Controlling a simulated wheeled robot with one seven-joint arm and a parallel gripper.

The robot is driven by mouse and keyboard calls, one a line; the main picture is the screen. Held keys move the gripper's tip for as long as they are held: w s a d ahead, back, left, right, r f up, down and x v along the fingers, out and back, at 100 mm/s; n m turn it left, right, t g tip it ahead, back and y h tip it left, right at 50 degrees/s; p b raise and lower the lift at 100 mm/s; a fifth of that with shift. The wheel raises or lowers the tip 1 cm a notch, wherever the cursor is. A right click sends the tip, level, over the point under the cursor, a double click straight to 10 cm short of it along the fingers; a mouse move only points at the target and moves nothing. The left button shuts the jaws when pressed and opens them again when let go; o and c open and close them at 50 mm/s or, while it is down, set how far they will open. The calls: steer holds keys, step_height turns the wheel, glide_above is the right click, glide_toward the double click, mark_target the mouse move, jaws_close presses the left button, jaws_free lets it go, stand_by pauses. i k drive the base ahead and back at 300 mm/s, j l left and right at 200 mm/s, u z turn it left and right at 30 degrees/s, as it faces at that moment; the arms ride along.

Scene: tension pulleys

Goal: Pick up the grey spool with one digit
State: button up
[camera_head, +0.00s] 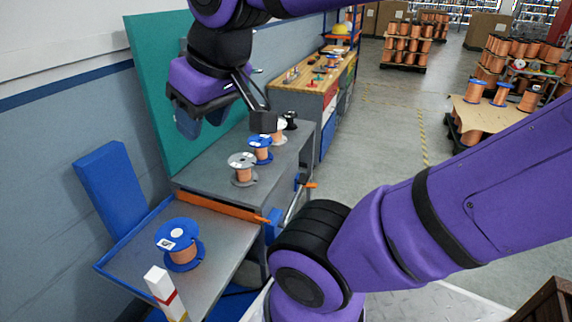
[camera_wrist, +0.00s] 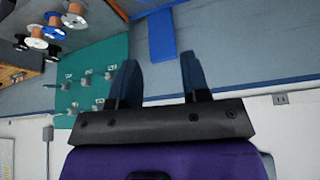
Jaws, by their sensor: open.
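A grey-flanged spool (camera_head: 242,161) with copper wire stands upright on the grey bench, nearest the front of a row. A label shows on its top, but its digits are too small to read. Behind it stand a blue spool (camera_head: 261,143), a white spool (camera_head: 279,132) and a black spool (camera_head: 290,118). My gripper (camera_head: 201,122) is open and empty, above and left of the grey spool, near the teal panel. In the wrist view its fingers (camera_wrist: 158,62) are apart with nothing between; the spool row, with the apparent grey spool (camera_wrist: 75,19), is at the top left.
A blue spool (camera_head: 179,240) stands on the lower metal tray (camera_head: 218,225). The teal panel (camera_head: 150,80) rises behind the bench. A white post (camera_head: 160,283) stands in front. A workbench (camera_head: 312,88) lies beyond, with open floor to the right.

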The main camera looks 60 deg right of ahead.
mark_target(242, 163)
steer(key=i+l+z, duration=0.25)
steer(key=l, duration=0.2)
steer(key=i+l+z, duration=0.25)
steer(key=l, duration=0.15)
steer(key=i+l+z, duration=0.25)
steer(key=l, duration=0.15)
